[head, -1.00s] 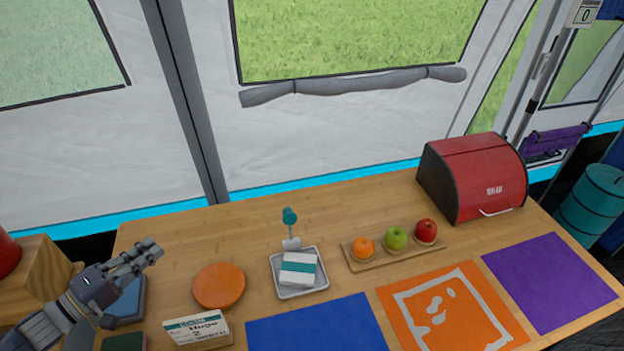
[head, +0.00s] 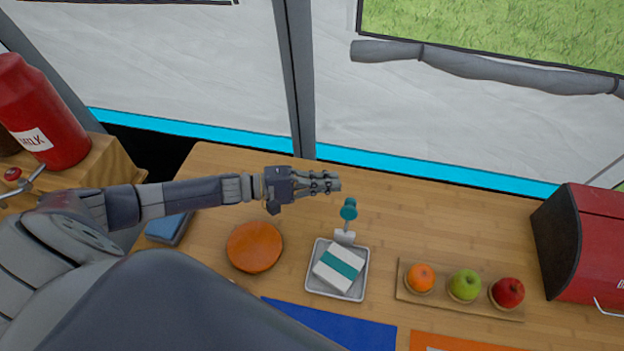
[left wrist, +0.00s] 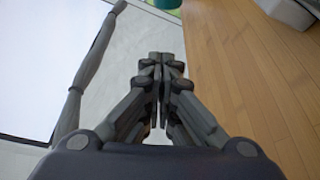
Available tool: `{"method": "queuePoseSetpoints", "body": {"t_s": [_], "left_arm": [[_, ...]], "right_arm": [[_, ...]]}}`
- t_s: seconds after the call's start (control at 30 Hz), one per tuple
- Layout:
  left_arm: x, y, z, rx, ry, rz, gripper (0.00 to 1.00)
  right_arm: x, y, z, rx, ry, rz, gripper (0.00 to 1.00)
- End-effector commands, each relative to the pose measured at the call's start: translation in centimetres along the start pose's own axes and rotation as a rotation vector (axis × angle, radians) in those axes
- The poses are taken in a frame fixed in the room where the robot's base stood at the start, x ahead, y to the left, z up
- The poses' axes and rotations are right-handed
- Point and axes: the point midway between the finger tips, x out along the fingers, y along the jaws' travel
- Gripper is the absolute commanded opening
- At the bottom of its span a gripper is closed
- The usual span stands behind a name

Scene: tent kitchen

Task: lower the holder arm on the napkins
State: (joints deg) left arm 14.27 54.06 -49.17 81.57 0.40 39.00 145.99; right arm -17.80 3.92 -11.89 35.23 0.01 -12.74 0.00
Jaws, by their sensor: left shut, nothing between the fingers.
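The napkins (head: 332,277), a white stack with a teal band, lie in a grey tray (head: 315,286) on the wooden table. The holder arm (head: 348,210), with a teal round end, stands raised at the tray's back edge. My left gripper (head: 337,184) is shut and empty, just left of and behind the teal end, and apart from it. My right gripper is not in view.
An orange disc (head: 255,246) lies left of the tray. A board (head: 440,301) with an orange, a green apple and a red apple is to the right, and a red bread box (head: 590,245) beyond. A red milk container (head: 42,115) stands at far left.

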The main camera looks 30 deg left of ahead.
Motion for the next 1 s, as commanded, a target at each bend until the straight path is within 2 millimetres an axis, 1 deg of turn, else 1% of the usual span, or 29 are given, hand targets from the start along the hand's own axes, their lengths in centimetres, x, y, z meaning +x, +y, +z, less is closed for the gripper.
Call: {"method": "queuePoseSetpoints", "body": {"t_s": [0.03,0.13,0.17,0.2,0.3,0.5,0.7,1.0], "left_arm": [[1.3,0.3,0.1,-0.001,-0.002,0.005,0.00],[3.4,0.3,0.1,0.000,-0.002,0.004,0.00],[2.6,0.2,0.8,-0.003,-0.001,-0.002,0.00],[2.3,0.2,1.4,-0.005,-0.002,-0.002,0.00],[1.9,0.1,2.4,-0.003,0.000,-0.003,0.00],[1.5,0.1,3.6,-0.001,-0.001,-0.001,0.00],[1.4,0.0,3.9,0.001,0.000,-0.001,0.00],[1.4,0.0,3.9,0.004,0.000,0.001,0.00]], "right_arm": [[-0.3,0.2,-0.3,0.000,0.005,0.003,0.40],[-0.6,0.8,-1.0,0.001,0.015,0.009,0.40],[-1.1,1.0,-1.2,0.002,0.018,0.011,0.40],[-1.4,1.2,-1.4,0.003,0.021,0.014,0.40],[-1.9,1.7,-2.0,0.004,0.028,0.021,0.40],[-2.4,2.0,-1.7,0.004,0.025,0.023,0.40],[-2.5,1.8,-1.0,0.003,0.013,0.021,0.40],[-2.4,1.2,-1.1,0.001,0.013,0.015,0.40]]}}
